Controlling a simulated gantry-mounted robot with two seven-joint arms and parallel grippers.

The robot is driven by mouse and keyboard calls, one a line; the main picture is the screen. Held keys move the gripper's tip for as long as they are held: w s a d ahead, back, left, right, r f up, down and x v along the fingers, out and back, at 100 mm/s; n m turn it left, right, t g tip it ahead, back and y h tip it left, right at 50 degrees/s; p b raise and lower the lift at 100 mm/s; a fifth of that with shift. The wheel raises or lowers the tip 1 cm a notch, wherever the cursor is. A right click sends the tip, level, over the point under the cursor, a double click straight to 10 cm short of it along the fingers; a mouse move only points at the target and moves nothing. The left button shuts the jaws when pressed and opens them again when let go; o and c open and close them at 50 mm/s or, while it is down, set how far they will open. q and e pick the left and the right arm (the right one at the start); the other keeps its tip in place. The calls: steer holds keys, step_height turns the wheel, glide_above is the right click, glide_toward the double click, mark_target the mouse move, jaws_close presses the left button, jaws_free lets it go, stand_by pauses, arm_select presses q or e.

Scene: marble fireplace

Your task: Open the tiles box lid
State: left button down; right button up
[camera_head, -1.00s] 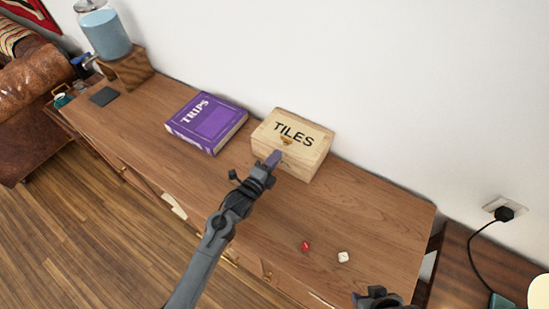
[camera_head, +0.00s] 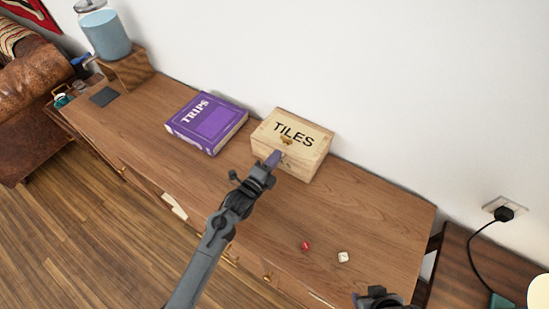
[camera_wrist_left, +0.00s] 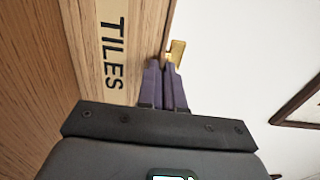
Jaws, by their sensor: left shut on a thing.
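The tiles box (camera_head: 288,146) is a light wooden box with "TILES" in black on its lid, and the lid is shut. A small brass clasp (camera_head: 287,140) sits at the lid's front edge. My left gripper (camera_head: 273,157) is at the front of the box. In the left wrist view its purple fingers (camera_wrist_left: 164,68) are together at the brass clasp (camera_wrist_left: 177,50), shut on it; the exact contact is small and partly hidden. My right gripper (camera_head: 378,298) shows only in part at the bottom edge, and its fingers cannot be made out.
A purple "TRIPS" book (camera_head: 207,122) lies left of the box. A red die (camera_head: 306,246) and a white die (camera_head: 343,257) lie on the wooden cabinet top (camera_head: 375,220). A glass jar (camera_head: 106,35) on a wooden stand is at the far left. The wall is close behind.

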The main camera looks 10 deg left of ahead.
arm_select(q)
steer(key=r+g+p, duration=0.1)
steer(key=r+p, duration=0.2)
steer(key=p, duration=0.1)
steer(key=w+r+g+y+p, duration=0.1)
steer(key=r+p, duration=0.2)
steer(key=p, duration=0.2)
steer(key=r+g+y+p, duration=0.1)
steer(key=r+g+p, duration=0.1)
steer(key=p, duration=0.3)
steer(key=shift+w+d+r, duration=0.35)
steer(key=shift+r, duration=0.2)
steer(key=shift+w+d+r+g+p, duration=0.3)
steer(key=shift+w+r+p, duration=0.2)
steer(key=shift+r+p, duration=0.15)
steer(key=shift+w+d+r+g+p, duration=0.25)
steer(key=shift+w+r+p, duration=0.25)
steer(key=shift+r, duration=0.25)
steer(key=c, duration=1.3)
jaws_free()
steer(key=shift+s, duration=0.1)
steer(key=v, duration=1)
steer(key=shift+s+r, duration=0.2)
steer(key=shift+s, duration=0.1)
